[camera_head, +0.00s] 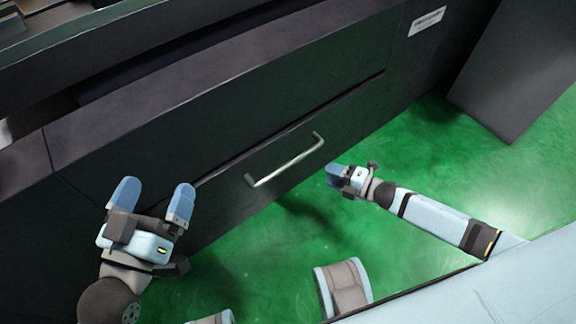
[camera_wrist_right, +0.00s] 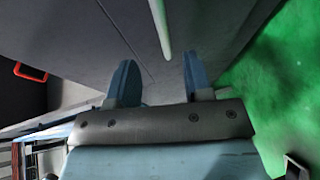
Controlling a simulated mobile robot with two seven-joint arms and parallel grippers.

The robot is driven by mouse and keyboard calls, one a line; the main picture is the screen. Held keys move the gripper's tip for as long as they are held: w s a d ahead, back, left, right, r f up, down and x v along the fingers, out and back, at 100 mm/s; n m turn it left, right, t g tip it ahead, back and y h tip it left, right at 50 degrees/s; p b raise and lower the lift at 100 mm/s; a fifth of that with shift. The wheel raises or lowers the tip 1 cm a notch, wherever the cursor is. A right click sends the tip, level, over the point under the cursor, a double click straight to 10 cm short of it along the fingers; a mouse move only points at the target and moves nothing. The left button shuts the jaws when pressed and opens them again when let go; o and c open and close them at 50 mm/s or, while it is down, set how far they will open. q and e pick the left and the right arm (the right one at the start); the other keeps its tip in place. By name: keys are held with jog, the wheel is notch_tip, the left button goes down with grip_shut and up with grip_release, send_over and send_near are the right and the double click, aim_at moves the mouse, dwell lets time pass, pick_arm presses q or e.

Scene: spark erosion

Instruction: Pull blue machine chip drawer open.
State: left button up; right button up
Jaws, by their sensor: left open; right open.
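The drawer front (camera_head: 305,180) is a dark panel low on the machine and looks closed. A pale metal bar handle (camera_head: 285,161) is on it. In the right wrist view the handle (camera_wrist_right: 160,27) is ahead of the fingertips, roughly in line with the gap between them. My right gripper (camera_head: 333,174) is just below the handle's right end, open and empty; its fingers also show in the right wrist view (camera_wrist_right: 157,62). My left gripper (camera_head: 154,190) is open and empty, left of the handle in front of the machine's dark face.
The machine's dark body (camera_head: 200,90) fills the upper left, with a white label (camera_head: 427,21) at the upper right. A dark cabinet (camera_head: 515,75) stands at the right. The green floor (camera_head: 440,150) is clear between them. A red handle (camera_wrist_right: 31,72) shows in the right wrist view.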

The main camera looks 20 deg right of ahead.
aim_at(294, 159)
pick_arm(q)
notch_tip(294, 159, down, 6)
jog(key=g+b, duration=0.2)
jog(key=b, duration=0.2)
jog(key=shift+d+m+g, duration=0.25)
jog(key=shift+m+g, duration=0.05)
jog(key=shift+m, duration=0.1)
pick_arm(e)
jog(key=x, duration=1.3)
jog(key=shift+w+a+f, duration=0.15)
jog(key=shift+w, duration=0.1)
pick_arm(q)
jog(key=shift+f, duration=0.1)
pick_arm(e)
grip_shut()
